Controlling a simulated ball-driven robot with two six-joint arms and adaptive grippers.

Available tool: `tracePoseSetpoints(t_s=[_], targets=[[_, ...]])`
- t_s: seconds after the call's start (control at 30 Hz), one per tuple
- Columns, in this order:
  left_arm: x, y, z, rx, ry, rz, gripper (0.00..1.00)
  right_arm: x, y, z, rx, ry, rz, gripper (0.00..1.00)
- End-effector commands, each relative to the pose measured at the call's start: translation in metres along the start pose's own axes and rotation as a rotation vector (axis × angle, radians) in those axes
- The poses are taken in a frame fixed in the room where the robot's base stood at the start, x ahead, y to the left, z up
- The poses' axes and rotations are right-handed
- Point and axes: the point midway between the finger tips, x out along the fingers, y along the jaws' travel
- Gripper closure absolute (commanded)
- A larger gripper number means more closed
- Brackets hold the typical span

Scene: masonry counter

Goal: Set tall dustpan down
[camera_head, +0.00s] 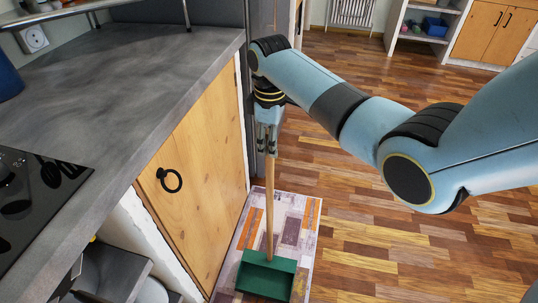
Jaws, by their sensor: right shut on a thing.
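The tall dustpan has a long wooden handle (269,205) and a green pan (265,277). It stands nearly upright, with the pan low over the patterned mat (302,235). I cannot tell for certain whether the pan touches the mat. My right gripper (267,148) points down and is shut on the top of the handle. My right arm comes in from the right. My left gripper is not in view.
A grey counter (140,75) with a wooden cabinet door (205,165) and a black ring handle (169,180) stands close on the left. A black hob (35,195) lies on it. Wooden floor (400,250) to the right is clear. Shelves (425,27) stand far back.

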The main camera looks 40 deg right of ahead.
Motion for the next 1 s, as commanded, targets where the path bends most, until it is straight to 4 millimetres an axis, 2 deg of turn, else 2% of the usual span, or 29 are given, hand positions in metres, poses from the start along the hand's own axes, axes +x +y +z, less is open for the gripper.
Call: tracePoseSetpoints(t_s=[0.1, 0.33, 0.7, 0.73, 0.9, 1.0], targets=[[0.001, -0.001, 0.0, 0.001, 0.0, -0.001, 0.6, 0.005, -0.003, -0.001, 0.0, -0.001, 0.001, 1.0], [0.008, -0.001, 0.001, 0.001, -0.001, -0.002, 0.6, 0.038, -0.003, -0.001, -0.001, -0.001, 0.0, 1.0], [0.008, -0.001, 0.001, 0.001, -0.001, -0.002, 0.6, 0.042, -0.003, -0.002, -0.001, 0.0, 0.001, 1.0], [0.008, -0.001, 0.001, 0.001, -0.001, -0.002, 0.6, 0.044, -0.003, -0.001, -0.001, -0.001, 0.0, 0.76], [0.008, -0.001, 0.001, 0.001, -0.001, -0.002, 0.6, 0.043, -0.003, -0.001, -0.001, -0.001, 0.0, 0.54], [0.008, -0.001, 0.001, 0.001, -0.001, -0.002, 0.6, 0.043, -0.004, -0.001, -0.001, -0.001, 0.0, 0.54]])
